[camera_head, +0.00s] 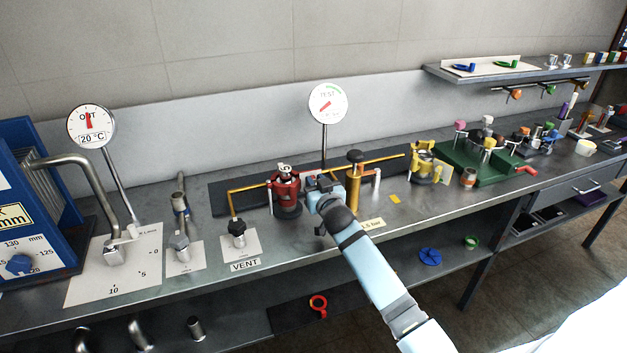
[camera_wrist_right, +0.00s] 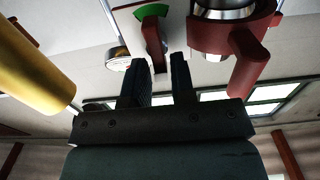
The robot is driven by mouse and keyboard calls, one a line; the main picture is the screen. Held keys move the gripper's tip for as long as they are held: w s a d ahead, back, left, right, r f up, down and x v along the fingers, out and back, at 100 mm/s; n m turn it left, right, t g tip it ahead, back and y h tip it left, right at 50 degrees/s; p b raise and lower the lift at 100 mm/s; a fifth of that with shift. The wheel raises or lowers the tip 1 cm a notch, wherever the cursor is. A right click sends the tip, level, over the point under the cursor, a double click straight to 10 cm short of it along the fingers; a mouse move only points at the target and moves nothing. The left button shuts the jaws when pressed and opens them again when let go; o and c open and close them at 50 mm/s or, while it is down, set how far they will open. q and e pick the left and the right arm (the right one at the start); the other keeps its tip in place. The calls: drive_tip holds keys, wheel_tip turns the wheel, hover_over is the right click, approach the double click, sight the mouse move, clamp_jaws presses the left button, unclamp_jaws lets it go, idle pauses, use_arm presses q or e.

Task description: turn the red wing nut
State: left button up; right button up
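A red fitting with a metal top (camera_head: 285,190) stands upright on the bench in the head view. In the right wrist view its red body with a steel ring (camera_wrist_right: 232,14) is at the upper right, with a dark red wing-like arm (camera_wrist_right: 248,65) sticking out. Another dark red bar (camera_wrist_right: 153,38) shows beyond my right fingertips, in line with their gap; I cannot tell which part is the wing nut. My right gripper (camera_wrist_right: 158,62) is open and empty, just right of the red fitting in the head view (camera_head: 316,184). My left gripper is out of view.
A brass cylinder with a black knob (camera_head: 354,178) stands just right of my gripper and shows in the wrist view (camera_wrist_right: 32,65). A TEST gauge (camera_head: 327,103) rises behind. A black VENT knob (camera_head: 237,228) is at left; a yellow fitting (camera_head: 424,163) is at right.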

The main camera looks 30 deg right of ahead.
drive_tip(key=shift+x, duration=0.75)
clamp_jaws()
drive_tip(key=shift+m, duration=0.3)
